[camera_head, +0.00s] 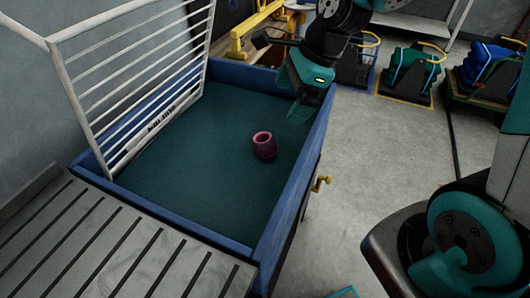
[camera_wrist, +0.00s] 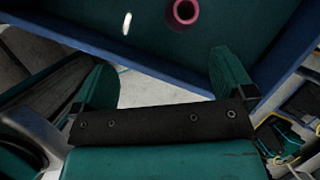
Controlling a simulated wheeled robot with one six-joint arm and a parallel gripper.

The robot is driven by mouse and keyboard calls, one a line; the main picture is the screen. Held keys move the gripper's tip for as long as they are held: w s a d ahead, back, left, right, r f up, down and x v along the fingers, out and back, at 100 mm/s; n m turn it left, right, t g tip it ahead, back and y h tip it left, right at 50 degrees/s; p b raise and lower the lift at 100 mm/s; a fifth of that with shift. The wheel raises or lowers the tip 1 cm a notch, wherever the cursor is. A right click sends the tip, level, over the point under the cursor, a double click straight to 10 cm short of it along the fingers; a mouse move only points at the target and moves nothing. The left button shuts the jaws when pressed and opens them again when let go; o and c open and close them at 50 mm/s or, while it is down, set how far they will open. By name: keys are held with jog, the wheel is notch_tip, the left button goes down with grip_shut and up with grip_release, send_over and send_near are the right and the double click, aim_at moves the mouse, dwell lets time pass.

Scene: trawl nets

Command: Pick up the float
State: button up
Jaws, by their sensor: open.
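The float (camera_head: 264,145) is a small pink-purple ring-like piece with a dark hole in its top. It lies on the green floor of a blue-rimmed bin (camera_head: 228,240), right of the middle. It also shows at the top of the wrist view (camera_wrist: 183,13). My gripper (camera_head: 296,100) hangs at the bin's far right rim, above and apart from the float. In the wrist view its two teal fingers (camera_wrist: 168,80) are spread wide with nothing between them.
A white barred rack (camera_head: 130,75) stands up along the bin's left side. A slatted grey surface (camera_head: 120,245) lies in front of the bin. A brass valve (camera_head: 321,183) sticks out on the right side. Teal and blue crates (camera_head: 408,75) stand on the floor at back right.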

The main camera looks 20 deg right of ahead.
aim_at(270, 139)
jog(key=w+f+m, duration=0.1)
jog(key=f+m, duration=0.1)
jog(key=f, duration=0.2)
jog(key=w+f+m+b, duration=0.1)
jog(key=w+f, duration=0.1)
jog(key=f, duration=0.3)
jog(key=w+f+m, duration=0.2)
jog(key=f, duration=0.2)
jog(key=shift+w+a+f+m, duration=0.1)
jog(key=shift+a+f+m, duration=0.2)
jog(key=shift+a, duration=0.1)
jog(key=shift+t, duration=0.3)
jog(key=shift+b+x, duration=0.3)
jog(key=shift+x, duration=2.85)
jog(key=shift+d, duration=0.1)
jog(key=c, duration=0.9)
